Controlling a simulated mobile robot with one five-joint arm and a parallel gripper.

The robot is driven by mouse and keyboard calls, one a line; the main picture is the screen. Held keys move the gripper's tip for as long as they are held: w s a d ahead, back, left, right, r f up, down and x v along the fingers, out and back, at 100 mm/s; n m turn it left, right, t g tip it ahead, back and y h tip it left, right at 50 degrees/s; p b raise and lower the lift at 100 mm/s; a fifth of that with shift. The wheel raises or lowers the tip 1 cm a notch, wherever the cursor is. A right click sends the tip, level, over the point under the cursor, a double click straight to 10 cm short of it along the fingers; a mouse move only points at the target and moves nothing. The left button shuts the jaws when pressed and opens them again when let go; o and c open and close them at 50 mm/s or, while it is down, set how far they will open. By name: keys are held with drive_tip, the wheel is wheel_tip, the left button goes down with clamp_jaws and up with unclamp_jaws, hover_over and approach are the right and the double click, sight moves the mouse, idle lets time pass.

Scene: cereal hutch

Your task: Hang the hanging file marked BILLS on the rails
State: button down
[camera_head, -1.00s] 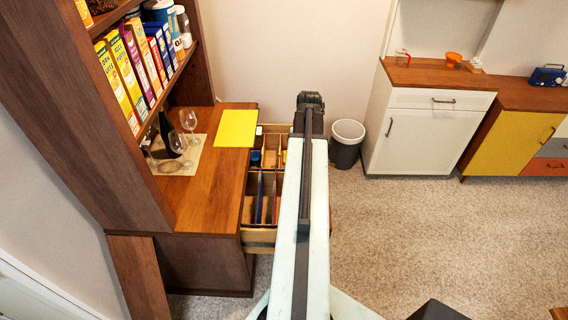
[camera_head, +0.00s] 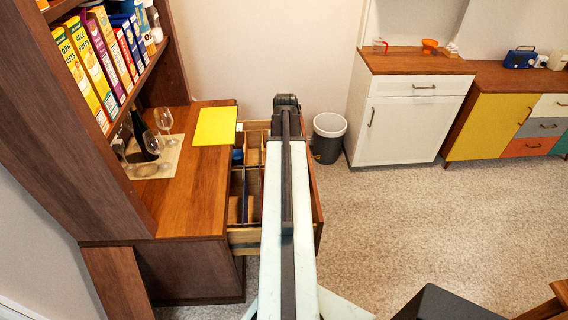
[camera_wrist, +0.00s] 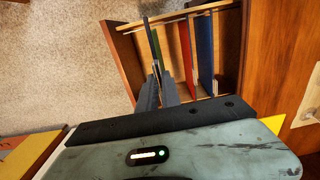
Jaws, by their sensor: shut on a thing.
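In the wrist view my gripper (camera_wrist: 159,80) reaches into the open drawer, its dark fingers closed around a thin upright file with a blue edge (camera_wrist: 150,42). A green face (camera_wrist: 157,45) shows right beside that edge; I cannot tell whether it is the same file. No BILLS marking is legible. A red file (camera_wrist: 184,45) and another blue file (camera_wrist: 206,40) stand upright in the drawer to the right, apart from the fingers. A yellow file (camera_head: 215,126) lies flat on the hutch top. In the head view my arm hides the gripper.
The wooden drawer (camera_head: 244,236) stands pulled out of the hutch, with a pale bar (camera_wrist: 180,18) across it. Glasses (camera_head: 163,118) and a dark bottle (camera_head: 144,135) stand on the hutch top (camera_head: 195,185). A bin (camera_head: 328,140) stands beyond; the floor at right is open.

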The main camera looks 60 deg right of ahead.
wheel_tip(320, 180, down, 4)
drive_tip(key=b, duration=0.4)
drive_tip(key=shift+f, duration=0.15)
drive_tip(key=shift+s, duration=0.1)
idle(0.5)
idle(0.7)
drive_tip(key=shift+f+b, duration=10.25)
drive_tip(key=shift+b, duration=0.05)
drive_tip(key=shift+r, duration=0.15)
drive_tip(key=c, duration=1.1)
unclamp_jaws()
drive_tip(key=shift+c, duration=0.2)
